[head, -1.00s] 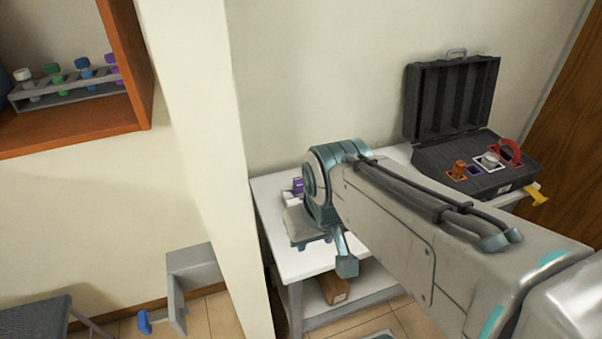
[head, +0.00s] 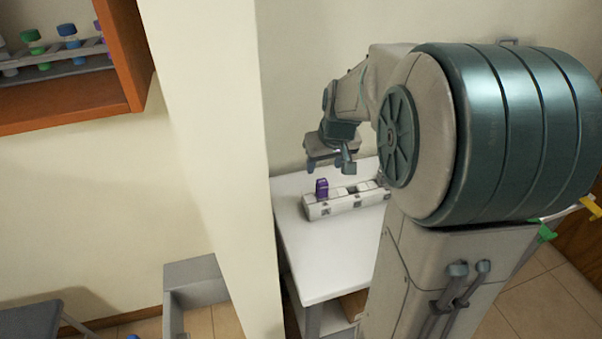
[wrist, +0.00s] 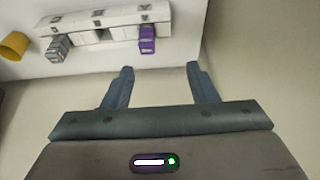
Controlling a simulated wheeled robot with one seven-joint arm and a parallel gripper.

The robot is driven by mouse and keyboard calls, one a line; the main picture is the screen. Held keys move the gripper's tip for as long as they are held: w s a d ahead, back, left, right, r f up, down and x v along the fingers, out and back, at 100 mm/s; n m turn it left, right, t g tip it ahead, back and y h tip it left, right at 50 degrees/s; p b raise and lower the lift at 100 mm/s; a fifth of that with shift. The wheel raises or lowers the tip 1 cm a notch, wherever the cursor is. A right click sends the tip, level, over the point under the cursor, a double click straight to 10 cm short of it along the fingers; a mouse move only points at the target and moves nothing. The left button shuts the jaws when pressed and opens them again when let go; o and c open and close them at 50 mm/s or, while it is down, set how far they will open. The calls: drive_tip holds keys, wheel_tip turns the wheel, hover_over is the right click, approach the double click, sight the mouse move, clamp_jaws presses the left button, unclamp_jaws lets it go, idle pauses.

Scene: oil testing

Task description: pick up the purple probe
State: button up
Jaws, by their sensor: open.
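The purple probe (head: 321,188) stands upright at the left end of a white holder (head: 345,205) on the white table. In the wrist view the purple probe (wrist: 147,38) shows at the right part of the holder (wrist: 100,22), beyond my fingertips. My gripper (head: 330,168) is above the table and above the probe in the head view, apart from it. In the wrist view my gripper (wrist: 160,72) has its two fingers spread with nothing between them. The probe's lower end is hidden in the holder.
A grey probe (wrist: 58,46) sits at the holder's other end in the wrist view, with a yellow cylindrical thing (wrist: 14,45) beside it. The white table (head: 310,255) is clear in front of the holder. A wall edge (head: 225,150) stands left of the table. My arm hides the right side.

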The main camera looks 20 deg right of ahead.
sight(323, 182)
drive_tip(key=w+d+f, duration=0.1)
drive_tip(key=w+f, duration=0.1)
drive_tip(key=f, duration=0.1)
drive_tip(key=w+f, duration=0.2)
drive_tip(key=f, duration=0.2)
drive_tip(key=w+d+f, duration=0.1)
drive_tip(key=w+f, duration=0.1)
drive_tip(key=f, duration=0.1)
drive_tip(key=shift+w+d+f+b, duration=0.2)
drive_tip(key=shift+d+b, duration=0.1)
drive_tip(key=shift+b, duration=0.1)
drive_tip(key=shift+x, duration=2.9)
drive_tip(key=shift+s+d, duration=0.1)
drive_tip(key=shift+d, duration=0.05)
drive_tip(key=c, duration=1.1)
